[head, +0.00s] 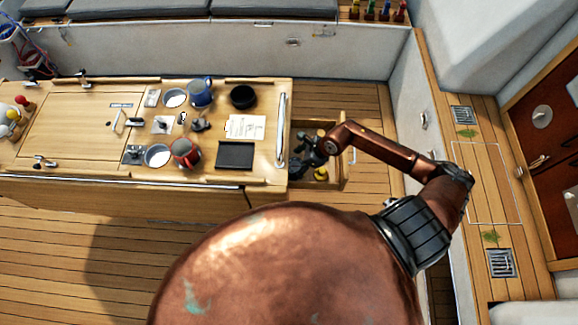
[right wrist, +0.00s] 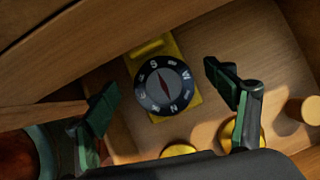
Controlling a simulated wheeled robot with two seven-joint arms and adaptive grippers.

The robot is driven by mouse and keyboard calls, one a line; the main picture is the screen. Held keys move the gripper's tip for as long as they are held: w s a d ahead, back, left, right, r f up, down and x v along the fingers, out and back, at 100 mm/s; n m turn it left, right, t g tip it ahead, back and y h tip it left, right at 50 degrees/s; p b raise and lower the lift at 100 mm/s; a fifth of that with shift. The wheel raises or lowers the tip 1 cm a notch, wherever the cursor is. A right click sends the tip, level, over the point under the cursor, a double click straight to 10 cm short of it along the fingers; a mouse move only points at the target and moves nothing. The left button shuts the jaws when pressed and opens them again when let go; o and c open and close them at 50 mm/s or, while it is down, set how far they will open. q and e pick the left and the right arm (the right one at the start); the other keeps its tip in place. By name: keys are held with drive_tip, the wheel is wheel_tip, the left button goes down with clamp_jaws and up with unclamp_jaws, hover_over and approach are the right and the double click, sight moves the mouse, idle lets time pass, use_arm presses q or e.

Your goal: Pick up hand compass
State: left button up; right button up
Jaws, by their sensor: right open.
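My right gripper (head: 304,158) is over this drawer at the table's right end. In the right wrist view, its two dark green fingers (right wrist: 163,95) are wide apart, one on each side of the compass. Nothing is between them in grip, and the fingers appear apart from the compass. In the head view I cannot make out the compass clearly. My left gripper is out of view.
The drawer walls are close around the gripper. Yellow round pieces (right wrist: 180,150) and a wooden peg (right wrist: 301,110) are near the fingers. The table (head: 75,130) holds mugs, a black bowl (head: 243,96), a paper (head: 245,127) and a dark tablet (head: 235,155). A metal rail (head: 281,130) edges the table.

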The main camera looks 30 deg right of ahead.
drive_tip(key=shift+w+a+f, duration=0.25)
drive_tip(key=shift+f, duration=0.3)
drive_tip(key=shift+c, duration=0.6)
drive_tip(key=c, duration=1.4)
drive_tip(key=shift+r, duration=0.1)
